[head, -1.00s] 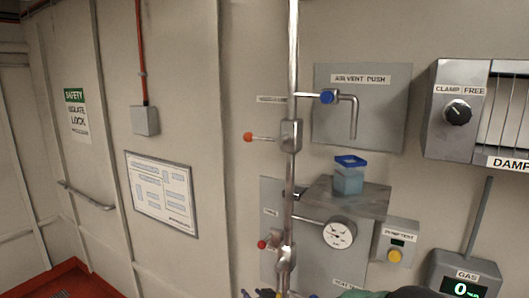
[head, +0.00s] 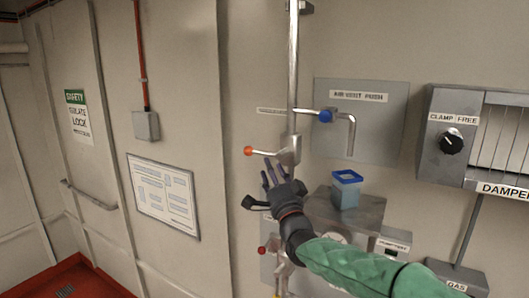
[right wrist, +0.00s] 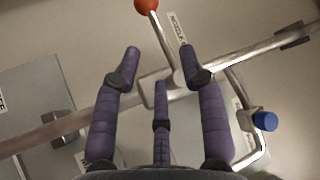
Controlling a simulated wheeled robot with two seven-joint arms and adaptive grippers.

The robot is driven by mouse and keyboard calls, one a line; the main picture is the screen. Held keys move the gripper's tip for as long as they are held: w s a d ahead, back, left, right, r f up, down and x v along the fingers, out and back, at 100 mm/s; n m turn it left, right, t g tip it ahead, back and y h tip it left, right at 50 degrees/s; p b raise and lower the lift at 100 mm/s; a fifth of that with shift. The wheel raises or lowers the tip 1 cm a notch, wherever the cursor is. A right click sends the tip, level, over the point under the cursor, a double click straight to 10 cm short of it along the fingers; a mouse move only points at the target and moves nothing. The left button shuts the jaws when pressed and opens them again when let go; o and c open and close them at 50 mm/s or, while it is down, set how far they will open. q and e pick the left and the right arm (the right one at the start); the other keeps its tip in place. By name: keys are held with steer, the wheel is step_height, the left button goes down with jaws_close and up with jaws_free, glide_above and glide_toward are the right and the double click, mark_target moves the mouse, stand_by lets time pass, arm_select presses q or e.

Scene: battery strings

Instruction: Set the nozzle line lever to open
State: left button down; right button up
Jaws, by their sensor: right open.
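The lever with an orange-red ball (head: 248,151) sticks out to the left from a valve body on the vertical pipe (head: 293,70). The lever is close to level in the head view. In the right wrist view the ball (right wrist: 148,4) is at the top edge, beside a partly cut-off label that starts "NOZZLE" (right wrist: 178,28). My right gripper (head: 274,172) is open and empty, just below the lever and valve body. Its purple fingers (right wrist: 160,58) point toward the lever's inner end; I cannot tell whether they touch. My left gripper is not in view.
A blue-handled tap (head: 326,116) on the air vent panel is right of the pipe. A blue-rimmed container (head: 346,189) stands on a grey shelf beside my right arm. A second red-knobbed lever (head: 262,250) is lower. My arm partly hides the gauge (head: 335,237).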

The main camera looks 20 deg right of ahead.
mark_target(264, 154)
steer(key=shift+p+x, duration=1)
steer(key=shift+x, duration=2.6)
steer(key=shift+c, duration=0.3)
jaws_close()
